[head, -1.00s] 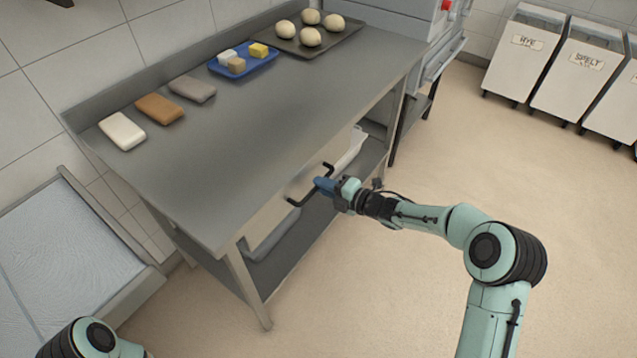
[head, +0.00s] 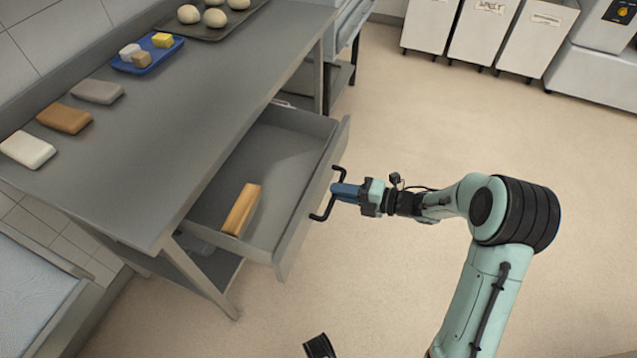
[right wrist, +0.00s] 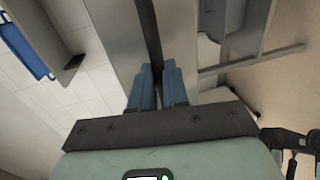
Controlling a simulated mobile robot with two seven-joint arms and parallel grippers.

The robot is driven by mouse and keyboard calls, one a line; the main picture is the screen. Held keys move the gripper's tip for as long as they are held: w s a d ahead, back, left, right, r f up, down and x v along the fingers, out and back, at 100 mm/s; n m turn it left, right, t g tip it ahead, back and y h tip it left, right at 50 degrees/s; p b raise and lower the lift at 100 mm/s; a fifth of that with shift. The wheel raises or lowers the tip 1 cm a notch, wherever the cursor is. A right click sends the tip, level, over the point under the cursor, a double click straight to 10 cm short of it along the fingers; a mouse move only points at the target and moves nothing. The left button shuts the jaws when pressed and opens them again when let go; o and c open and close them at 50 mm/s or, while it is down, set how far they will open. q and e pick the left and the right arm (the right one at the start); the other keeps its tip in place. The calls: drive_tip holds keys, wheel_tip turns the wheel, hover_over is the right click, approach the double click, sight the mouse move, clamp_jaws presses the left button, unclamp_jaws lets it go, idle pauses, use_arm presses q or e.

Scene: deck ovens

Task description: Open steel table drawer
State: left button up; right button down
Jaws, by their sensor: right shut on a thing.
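The steel table (head: 190,120) stands at the left in the head view, and its drawer (head: 285,145) is pulled well out from under the top. A wooden block-like item (head: 241,209) lies inside the drawer. The drawer's black bar handle (head: 322,212) is on its front panel. My right gripper (head: 338,192) is shut on the handle, near its middle. In the right wrist view the blue fingers (right wrist: 157,88) close around the dark handle bar (right wrist: 148,35).
On the table top are a blue tray (head: 165,57) with small blocks, a dark tray (head: 238,25) with dough balls, and white, brown and grey slabs (head: 65,118). White bins (head: 480,35) stand at the back. The floor right of the drawer is clear.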

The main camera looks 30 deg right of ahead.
use_arm(q)
drive_tip(key=shift+s+r, duration=0.1)
drive_tip(key=shift+s, duration=0.1)
use_arm(e)
drive_tip(key=shift+f+v, duration=0.25)
drive_tip(key=shift+v, duration=0.9)
drive_tip(key=shift+f+v, duration=0.25)
drive_tip(key=shift+v, duration=0.85)
drive_tip(key=shift+s, duration=0.1)
drive_tip(key=c, duration=1.1)
unclamp_jaws()
use_arm(q)
drive_tip(key=shift+s+d+r+g+p, duration=0.25)
drive_tip(key=shift+s+r+g+p, duration=0.05)
drive_tip(key=shift+s+r+p, duration=0.3)
use_arm(e)
drive_tip(key=v, duration=1.3)
drive_tip(key=shift+s+d, duration=0.15)
drive_tip(key=shift+s, duration=0.05)
